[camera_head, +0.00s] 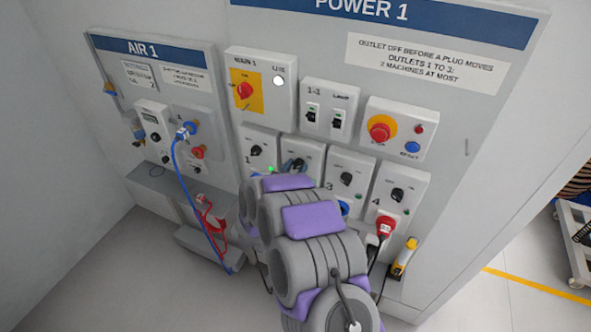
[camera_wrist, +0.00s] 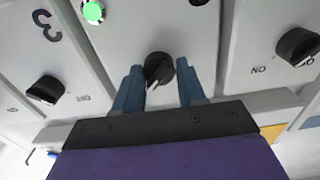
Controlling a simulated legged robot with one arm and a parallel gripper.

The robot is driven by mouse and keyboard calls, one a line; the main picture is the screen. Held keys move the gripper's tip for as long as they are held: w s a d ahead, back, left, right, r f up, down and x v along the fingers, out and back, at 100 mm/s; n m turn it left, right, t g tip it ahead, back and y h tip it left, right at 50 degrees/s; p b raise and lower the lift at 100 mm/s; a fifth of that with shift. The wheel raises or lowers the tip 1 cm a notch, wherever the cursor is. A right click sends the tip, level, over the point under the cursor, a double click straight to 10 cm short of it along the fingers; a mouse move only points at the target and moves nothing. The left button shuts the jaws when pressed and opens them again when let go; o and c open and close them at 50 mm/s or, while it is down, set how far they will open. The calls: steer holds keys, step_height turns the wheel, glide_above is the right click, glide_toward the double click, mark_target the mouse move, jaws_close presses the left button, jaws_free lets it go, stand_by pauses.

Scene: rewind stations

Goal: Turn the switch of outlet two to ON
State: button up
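The outlet two switch (camera_wrist: 158,70) is a black rotary knob with a white pointer mark, in the middle of the wrist view, which is upside down. Its mark points down and slightly left there. My gripper (camera_wrist: 160,80) is open, one blue finger on each side of the knob, with small gaps beside it; I cannot tell whether the tips reach past its face. A lit green lamp (camera_wrist: 93,12) is on the same panel. In the head view the outlet two panel (camera_head: 310,150) is partly hidden by my arm and gripper. The knob's labels are hidden.
Outlet three's switch (camera_wrist: 45,92) and outlet one's switch (camera_wrist: 298,46) flank my gripper. In the head view, outlet four (camera_head: 398,195) holds a red plug (camera_head: 385,226). The red emergency stop (camera_head: 380,130) is above. AIR 1 board (camera_head: 100,60) with hoses is at left.

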steer(key=o, duration=0.4)
steer(key=shift+a, duration=0.15)
steer(key=v, duration=1.7)
steer(key=shift+s, duration=0.15)
steer(key=shift+a, duration=0.1)
